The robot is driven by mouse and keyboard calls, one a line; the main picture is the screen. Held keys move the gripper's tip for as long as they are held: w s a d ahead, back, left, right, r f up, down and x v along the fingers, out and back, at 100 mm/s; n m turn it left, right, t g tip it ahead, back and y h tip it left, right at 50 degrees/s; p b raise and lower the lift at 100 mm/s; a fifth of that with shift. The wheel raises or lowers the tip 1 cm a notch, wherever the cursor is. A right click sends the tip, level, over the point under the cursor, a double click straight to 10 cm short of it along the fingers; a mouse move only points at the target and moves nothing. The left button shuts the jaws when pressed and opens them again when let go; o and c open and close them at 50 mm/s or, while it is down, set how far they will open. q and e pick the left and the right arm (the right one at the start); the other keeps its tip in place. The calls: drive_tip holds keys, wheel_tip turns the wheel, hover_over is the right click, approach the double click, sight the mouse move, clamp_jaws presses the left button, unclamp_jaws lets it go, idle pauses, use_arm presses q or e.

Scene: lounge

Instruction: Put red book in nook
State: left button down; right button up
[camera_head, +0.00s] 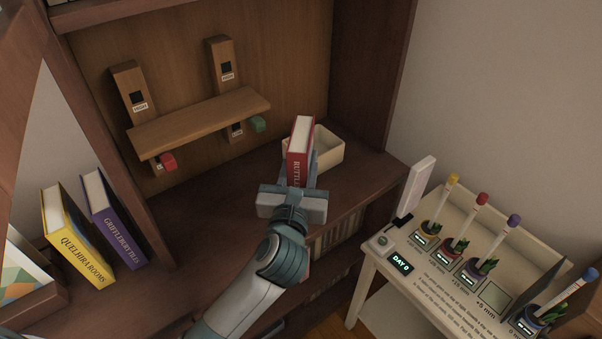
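The red book (299,139) is upright, with its white page edges up and its spine lettering partly covered. My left gripper (298,165) is around its lower part, with a finger on each side, and looks shut on it. The book is in front of a cream bin at the shelf's right end. Whether its bottom touches the shelf is hidden. No place is labelled as the nook; the wooden bookcase has an open bay (200,215) below a small bracket shelf. My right gripper is not in view.
A yellow book (77,240) and a purple book (114,222) stand at the left. The cream bin (328,155) is behind the red book. The bracket shelf (198,119) has a red block (168,162) and a green block (257,124) below. A plant table (400,262) stands right.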

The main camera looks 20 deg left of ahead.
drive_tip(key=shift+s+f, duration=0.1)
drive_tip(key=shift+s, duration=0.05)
use_arm(q)
drive_tip(key=shift+f, duration=1.95)
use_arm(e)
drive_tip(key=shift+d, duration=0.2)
use_arm(q)
drive_tip(key=shift+f, duration=0.1)
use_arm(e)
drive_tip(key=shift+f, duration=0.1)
use_arm(q)
drive_tip(key=c, duration=1.3)
unclamp_jaws()
drive_tip(key=shift+f, duration=0.1)
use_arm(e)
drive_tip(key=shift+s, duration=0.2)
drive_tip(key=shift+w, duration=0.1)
